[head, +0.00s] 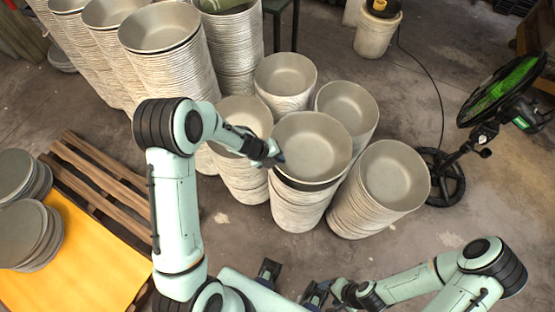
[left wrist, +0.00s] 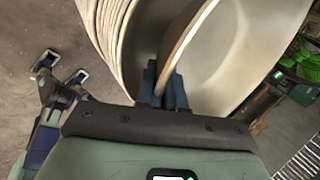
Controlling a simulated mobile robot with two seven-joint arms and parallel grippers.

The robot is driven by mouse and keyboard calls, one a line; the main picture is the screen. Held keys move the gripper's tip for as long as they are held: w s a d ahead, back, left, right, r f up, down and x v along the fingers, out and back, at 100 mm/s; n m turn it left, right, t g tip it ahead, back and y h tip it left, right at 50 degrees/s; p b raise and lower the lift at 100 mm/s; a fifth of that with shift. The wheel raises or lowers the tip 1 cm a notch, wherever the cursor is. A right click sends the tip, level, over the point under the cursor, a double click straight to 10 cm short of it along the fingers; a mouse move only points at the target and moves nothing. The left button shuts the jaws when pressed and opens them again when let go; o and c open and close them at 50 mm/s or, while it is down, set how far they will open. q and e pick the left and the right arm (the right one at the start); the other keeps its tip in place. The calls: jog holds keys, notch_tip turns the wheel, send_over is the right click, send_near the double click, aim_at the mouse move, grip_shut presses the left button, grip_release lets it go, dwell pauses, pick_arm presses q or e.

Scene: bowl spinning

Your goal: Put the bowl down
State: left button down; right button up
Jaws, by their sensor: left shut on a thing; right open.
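My left gripper (head: 277,158) is shut on the left rim of a pale grey bowl (head: 318,140). The bowl is over the front middle stack of bowls (head: 297,208), with a dark gap below its rim. In the left wrist view, the fingers of my left gripper (left wrist: 168,88) pinch the wall of the held bowl (left wrist: 245,50), and the edges of the stacked bowls (left wrist: 108,22) show beside it. Whether the bowl's base touches the stack is hidden. My right gripper (head: 293,281) is open and empty, low in the head view; it also shows in the left wrist view (left wrist: 62,68).
Other bowl stacks stand close around, one at right (head: 395,175) and taller ones at back left (head: 160,30). A green fan on a black stand (head: 485,115) is at right. A wooden pallet (head: 100,175) with a yellow sheet (head: 85,275) lies at left. The right-hand floor is partly clear.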

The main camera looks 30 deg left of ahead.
pick_arm(q)
jog(key=shift+w, duration=0.1)
jog(key=shift+f+b, duration=0.35)
jog(key=shift+f, duration=0.1)
jog(key=c, duration=1.3)
grip_release()
jog(key=shift+o, duration=0.2)
